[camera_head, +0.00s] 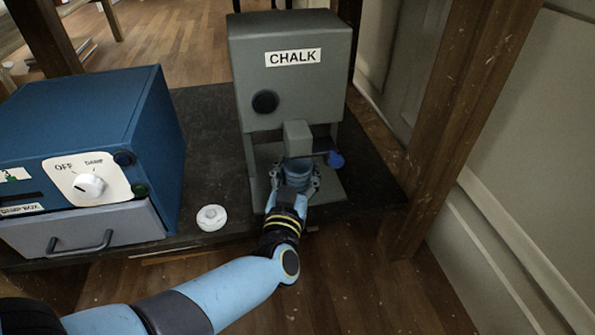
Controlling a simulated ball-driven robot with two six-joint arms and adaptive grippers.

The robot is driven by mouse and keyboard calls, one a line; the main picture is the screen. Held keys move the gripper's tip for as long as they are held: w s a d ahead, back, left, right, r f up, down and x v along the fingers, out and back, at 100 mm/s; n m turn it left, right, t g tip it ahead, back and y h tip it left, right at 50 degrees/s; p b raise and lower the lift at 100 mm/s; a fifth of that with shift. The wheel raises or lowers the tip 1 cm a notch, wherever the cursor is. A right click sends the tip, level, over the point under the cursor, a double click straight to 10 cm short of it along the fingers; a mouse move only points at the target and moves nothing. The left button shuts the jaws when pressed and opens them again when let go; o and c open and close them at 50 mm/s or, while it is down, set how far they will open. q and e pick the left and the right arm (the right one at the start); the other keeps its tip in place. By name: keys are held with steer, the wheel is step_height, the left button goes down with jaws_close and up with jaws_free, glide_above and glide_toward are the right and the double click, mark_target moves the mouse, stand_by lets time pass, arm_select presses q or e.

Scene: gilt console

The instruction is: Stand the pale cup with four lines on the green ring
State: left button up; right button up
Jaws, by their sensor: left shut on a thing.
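My left gripper (295,182) is shut on a small bluish cup (298,170) and holds it upright under the spout of the grey CHALK machine (290,95). Faint bands show around the cup, but I cannot count them. The gripper's fingers are on both sides of the cup, and its lower part is partly hidden by the gripper. I cannot tell whether the cup touches the machine's base. No green ring and no other cup show in this view. My right gripper is not in view.
A blue box (85,115) with a dial (89,185) and a grey drawer (85,235) stands at left on the dark tabletop (205,150). A white round piece (211,217) lies between box and machine. A wooden post (475,110) rises at right.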

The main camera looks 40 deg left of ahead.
arm_select(q)
steer(key=shift+f, duration=0.15)
steer(key=o, duration=1.2)
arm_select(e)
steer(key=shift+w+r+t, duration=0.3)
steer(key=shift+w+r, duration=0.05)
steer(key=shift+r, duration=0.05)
